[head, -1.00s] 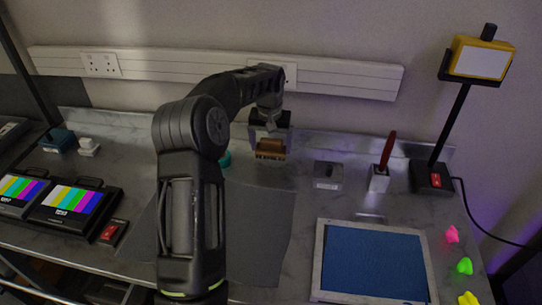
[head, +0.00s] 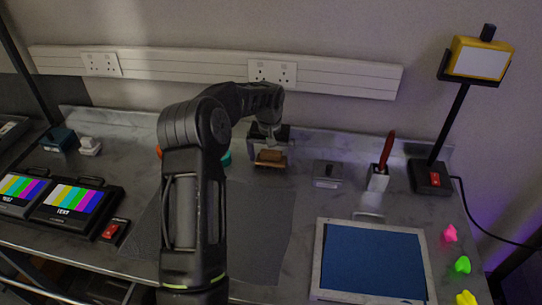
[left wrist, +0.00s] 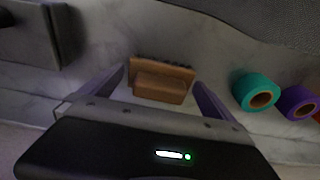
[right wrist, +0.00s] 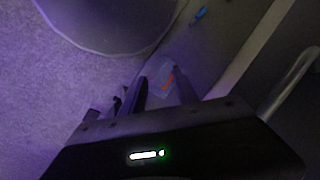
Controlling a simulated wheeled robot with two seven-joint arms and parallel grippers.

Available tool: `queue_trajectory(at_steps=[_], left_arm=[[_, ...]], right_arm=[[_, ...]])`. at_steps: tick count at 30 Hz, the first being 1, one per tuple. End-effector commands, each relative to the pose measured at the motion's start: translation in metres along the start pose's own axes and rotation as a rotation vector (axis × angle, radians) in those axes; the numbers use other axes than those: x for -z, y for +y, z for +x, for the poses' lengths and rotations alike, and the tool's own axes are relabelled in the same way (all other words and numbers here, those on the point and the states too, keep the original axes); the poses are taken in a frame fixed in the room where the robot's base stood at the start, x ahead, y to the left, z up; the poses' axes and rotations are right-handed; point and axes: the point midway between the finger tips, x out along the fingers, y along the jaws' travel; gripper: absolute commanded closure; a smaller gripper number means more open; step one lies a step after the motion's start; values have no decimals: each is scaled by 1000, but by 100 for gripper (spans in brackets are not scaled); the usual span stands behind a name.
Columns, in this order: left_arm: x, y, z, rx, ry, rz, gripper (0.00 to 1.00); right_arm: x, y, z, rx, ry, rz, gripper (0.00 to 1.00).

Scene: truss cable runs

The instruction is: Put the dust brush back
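The dust brush, a brown wooden block with dark bristles (left wrist: 163,83), is on the grey worktop near the wall. It shows below my left gripper in the head view (head: 270,159). In the left wrist view my left gripper (left wrist: 160,78) is open, with one finger on each side of the brush and narrow gaps between. My right gripper (right wrist: 160,75) is open and empty in the right wrist view, away from the brush. It is not visible in the head view.
Teal tape (left wrist: 257,92) and purple tape (left wrist: 298,102) stand beside the brush. A grey block (head: 328,174), a holder with a red pen (head: 379,180) and a blue-topped framed panel (head: 374,262) are to the right. A dark mat (head: 262,225) lies in front.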

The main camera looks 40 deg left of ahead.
Motion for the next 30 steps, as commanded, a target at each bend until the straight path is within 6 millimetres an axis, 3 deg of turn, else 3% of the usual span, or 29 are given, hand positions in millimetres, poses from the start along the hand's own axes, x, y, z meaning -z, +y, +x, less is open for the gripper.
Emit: queue_trajectory(at_steps=[11, 24, 30], left_arm=[[2, 0, -15, 0, 4, 0, 0], [1, 0, -99, -1, 4, 0, 0], [0, 0, -121, 0, 1, 0, 0]], right_arm=[[0, 0, 1, 0, 0, 0, 64], [2, 4, 14, 5, 4, -3, 64], [2, 4, 15, 6, 5, -4, 64]])
